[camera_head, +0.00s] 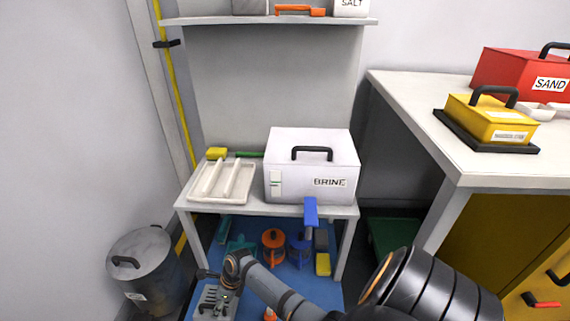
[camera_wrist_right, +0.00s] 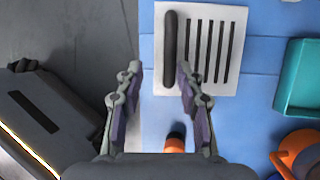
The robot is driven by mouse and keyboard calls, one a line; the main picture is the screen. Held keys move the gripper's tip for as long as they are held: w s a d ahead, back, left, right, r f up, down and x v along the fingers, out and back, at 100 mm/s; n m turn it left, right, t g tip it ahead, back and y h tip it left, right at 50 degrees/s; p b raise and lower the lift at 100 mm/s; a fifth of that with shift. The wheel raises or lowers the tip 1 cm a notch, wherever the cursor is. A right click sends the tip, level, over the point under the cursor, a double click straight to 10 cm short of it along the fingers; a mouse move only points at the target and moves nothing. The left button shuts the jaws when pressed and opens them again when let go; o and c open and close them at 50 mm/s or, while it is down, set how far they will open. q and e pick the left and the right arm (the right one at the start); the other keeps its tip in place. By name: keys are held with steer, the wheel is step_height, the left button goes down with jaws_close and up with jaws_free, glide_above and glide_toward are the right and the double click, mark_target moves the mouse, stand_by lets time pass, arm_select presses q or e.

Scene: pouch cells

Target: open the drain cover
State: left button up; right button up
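The drain cover (camera_wrist_right: 230,75) is a pale plate with several dark parallel slots and a long dark bar handle (camera_wrist_right: 170,48) along its left side in the right wrist view. It lies flat on the blue floor area; in the head view the cover (camera_head: 210,302) is partly hidden by my right gripper. My right gripper (camera_wrist_right: 158,72) is open and empty, and points at the cover. The handle lies just beyond the fingertips, in line with the gap and closer to the right finger. Contact cannot be told. My left gripper is not in view.
A lidded grey bin (camera_head: 145,265) stands left of the cover. A small white table (camera_head: 240,207) bearing a BRINE box (camera_head: 310,170) stands behind. A teal tray (camera_wrist_right: 300,80) and orange items (camera_wrist_right: 300,150) lie to the right in the wrist view.

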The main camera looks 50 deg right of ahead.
steer(key=p+v, duration=0.5)
steer(key=v, duration=0.3)
steer(key=s+d+n+h+p, duration=0.2)
steer(key=s+d+n+p, duration=0.1)
steer(key=s+n+p, duration=0.5)
steer(key=s+d+r+n+h+p, duration=0.1)
steer(key=s+d+n+h+p, duration=0.1)
steer(key=s+n+p, duration=0.6)
steer(key=s+d+p, duration=0.1)
steer(key=s+p, duration=0.1)
steer(key=p, duration=0.4)
steer(key=shift+s+d+g, duration=0.2)
steer(key=shift+d+g, duration=0.1)
steer(key=shift+d, duration=0.1)
